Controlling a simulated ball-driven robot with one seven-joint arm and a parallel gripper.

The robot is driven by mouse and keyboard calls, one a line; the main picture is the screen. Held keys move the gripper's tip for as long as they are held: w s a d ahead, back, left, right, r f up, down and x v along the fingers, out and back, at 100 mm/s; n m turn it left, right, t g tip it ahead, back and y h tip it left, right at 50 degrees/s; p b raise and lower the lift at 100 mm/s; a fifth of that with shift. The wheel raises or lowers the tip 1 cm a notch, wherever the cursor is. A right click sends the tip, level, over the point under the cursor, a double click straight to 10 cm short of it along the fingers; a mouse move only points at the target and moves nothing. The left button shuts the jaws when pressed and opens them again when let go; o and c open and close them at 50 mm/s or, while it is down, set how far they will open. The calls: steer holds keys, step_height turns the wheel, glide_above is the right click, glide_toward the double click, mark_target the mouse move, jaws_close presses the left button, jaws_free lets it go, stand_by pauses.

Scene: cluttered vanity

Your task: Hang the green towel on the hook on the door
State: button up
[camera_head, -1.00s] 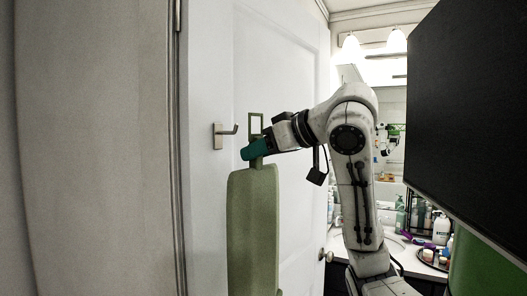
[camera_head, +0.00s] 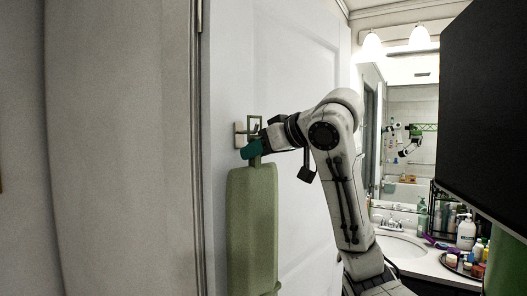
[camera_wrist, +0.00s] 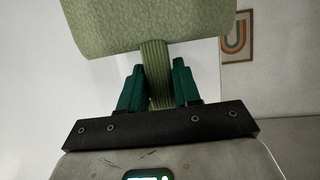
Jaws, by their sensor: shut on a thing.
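The green towel (camera_head: 252,225) hangs upright below my gripper (camera_head: 251,150), close in front of the door (camera_head: 300,85). My gripper's teal fingers (camera_wrist: 158,85) are shut on the narrow ribbed loop at the towel's top. The towel (camera_wrist: 145,28) also shows in the wrist view, with its loop between the fingers. The metal hook (camera_head: 239,134) is on the door, just above and behind my fingertips in the head view. My gripper partly covers the hook's lower part. I cannot tell whether the loop touches the hook.
A vanity with a sink (camera_head: 398,247), a white pump bottle (camera_head: 466,233) and several small bottles stands at right, below a mirror (camera_head: 410,95). A large black panel (camera_head: 490,110) fills the upper right. A framed picture (camera_wrist: 238,40) hangs on a wall in the wrist view.

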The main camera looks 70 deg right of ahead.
mark_target(251, 160)
steer(key=shift+x, duration=0.85)
steer(key=shift+w+f+b, duration=0.15)
steer(key=shift+f+b, duration=0.45)
steer(key=shift+f, duration=0.2)
steer(key=shift+d, duration=0.1)
steer(key=o, duration=1.1)
steer(key=shift+f, duration=0.1)
steer(key=shift+o, duration=0.2)
steer(key=b+v, duration=0.1)
steer(key=v, duration=0.9)
steer(key=shift+s+b, duration=0.3)
